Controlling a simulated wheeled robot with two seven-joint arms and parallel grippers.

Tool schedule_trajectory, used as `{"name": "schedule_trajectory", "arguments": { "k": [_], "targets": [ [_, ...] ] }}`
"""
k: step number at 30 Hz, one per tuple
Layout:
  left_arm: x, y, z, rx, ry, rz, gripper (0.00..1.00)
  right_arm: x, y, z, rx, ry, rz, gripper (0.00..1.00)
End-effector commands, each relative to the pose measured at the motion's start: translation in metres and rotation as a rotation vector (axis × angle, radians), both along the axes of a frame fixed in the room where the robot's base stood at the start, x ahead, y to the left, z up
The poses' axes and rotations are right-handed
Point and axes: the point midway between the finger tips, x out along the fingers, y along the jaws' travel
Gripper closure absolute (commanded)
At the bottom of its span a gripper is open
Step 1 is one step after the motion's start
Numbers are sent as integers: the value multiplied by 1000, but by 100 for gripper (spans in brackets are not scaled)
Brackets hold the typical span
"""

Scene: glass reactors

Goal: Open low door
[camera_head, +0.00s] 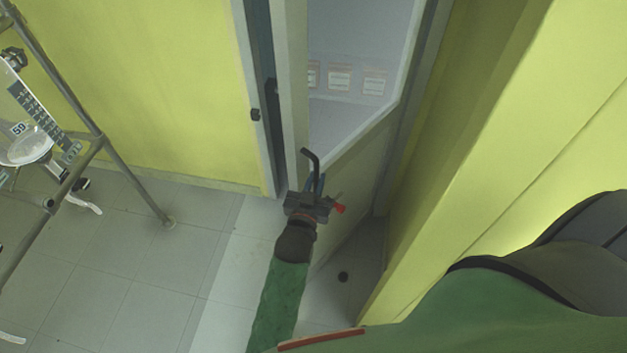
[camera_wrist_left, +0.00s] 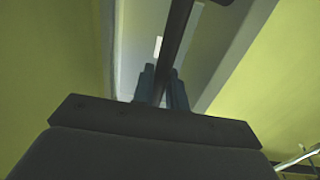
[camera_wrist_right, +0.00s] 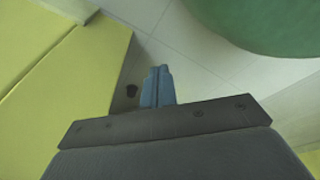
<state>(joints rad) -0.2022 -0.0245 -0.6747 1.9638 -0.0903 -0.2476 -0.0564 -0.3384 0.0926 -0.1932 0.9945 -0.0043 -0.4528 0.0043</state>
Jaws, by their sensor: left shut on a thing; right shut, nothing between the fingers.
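The low door is a grey-white door (camera_head: 352,182) with a large glass pane (camera_head: 355,35), in the upper middle of the head view. It stands ajar, with its left edge out from the dark frame (camera_head: 262,95). A dark bent handle (camera_head: 311,158) sticks out at its left edge; it also shows in the left wrist view (camera_wrist_left: 179,32). My left gripper (camera_head: 316,186) is shut on the handle, with blue fingers on either side of it in the left wrist view (camera_wrist_left: 161,85). My right gripper (camera_wrist_right: 158,85) is shut and empty above the floor.
A yellow wall (camera_head: 150,85) is left of the doorway, and another yellow wall (camera_head: 500,150) stands close on the right. A metal rack (camera_head: 150,203) with glassware is at the far left. A small dark round piece (camera_head: 343,277) is on the floor.

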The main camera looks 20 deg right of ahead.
Motion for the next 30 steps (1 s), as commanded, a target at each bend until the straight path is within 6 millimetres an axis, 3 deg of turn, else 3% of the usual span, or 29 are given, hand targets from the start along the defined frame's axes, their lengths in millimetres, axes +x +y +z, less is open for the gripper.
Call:
{"name": "schedule_trajectory", "arguments": {
  "k": [3,4,6,7,20,23,30],
  "targets": [
    [0,-1,2,-3,-2,0,100,0,1,0,1,0,0,100],
    [1,-1,2,-3,-3,0,82,0,2,0,1,0,0,100],
    [1,0,2,-3,-2,0,68,0,3,0,2,0,-1,100],
    [0,0,2,-3,-2,0,66,0,3,0,3,1,0,100],
    [-9,7,-3,-1,0,0,66,0,5,-5,3,7,0,100],
    [-22,16,-4,-1,0,0,66,18,12,6,9,-7,0,100],
    [-46,34,-2,-1,-1,0,66,33,22,27,15,8,-8,100]
  ]
}}
